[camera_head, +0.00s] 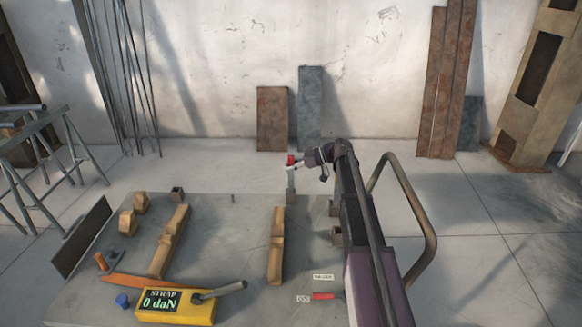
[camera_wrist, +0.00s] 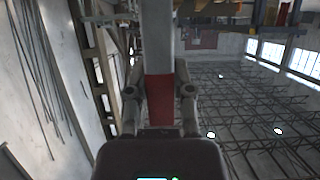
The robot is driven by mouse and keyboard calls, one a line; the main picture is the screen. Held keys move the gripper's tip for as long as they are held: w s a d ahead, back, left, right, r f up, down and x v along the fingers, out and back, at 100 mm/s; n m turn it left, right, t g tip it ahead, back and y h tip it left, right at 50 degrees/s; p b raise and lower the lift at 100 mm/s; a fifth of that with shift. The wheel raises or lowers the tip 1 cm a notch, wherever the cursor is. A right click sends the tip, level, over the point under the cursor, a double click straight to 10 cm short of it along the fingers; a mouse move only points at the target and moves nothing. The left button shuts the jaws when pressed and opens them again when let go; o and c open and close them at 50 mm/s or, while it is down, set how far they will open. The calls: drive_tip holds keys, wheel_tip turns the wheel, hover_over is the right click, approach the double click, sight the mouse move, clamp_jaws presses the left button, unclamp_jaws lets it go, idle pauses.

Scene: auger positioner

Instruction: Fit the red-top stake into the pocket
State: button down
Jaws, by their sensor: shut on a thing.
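The red-top stake (camera_head: 291,180) is upright at the far edge of the table, a pale grey post with a red top. My gripper (camera_head: 297,163) is shut on its red top, coming from the right. In the wrist view, the two fingers (camera_wrist: 159,100) flank the red band of the stake (camera_wrist: 158,45), and the grey shaft runs up out of the picture. The stake's lower end meets a small brown pocket (camera_head: 291,197) at the table's far edge. I cannot tell whether the end is inside the pocket or just above or before it.
Another small brown pocket (camera_head: 177,193) stands at the far left. A further one (camera_head: 336,234) is partly behind my arm.

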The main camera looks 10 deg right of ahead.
drive_tip(key=shift+s+f, duration=0.15)
drive_tip(key=shift+s, duration=0.05)
idle(0.4)
drive_tip(key=shift+c, duration=2.1)
unclamp_jaws()
drive_tip(key=shift+b, duration=0.3)
drive_tip(key=shift+w+r, duration=0.1)
drive_tip(key=shift+r, duration=0.1)
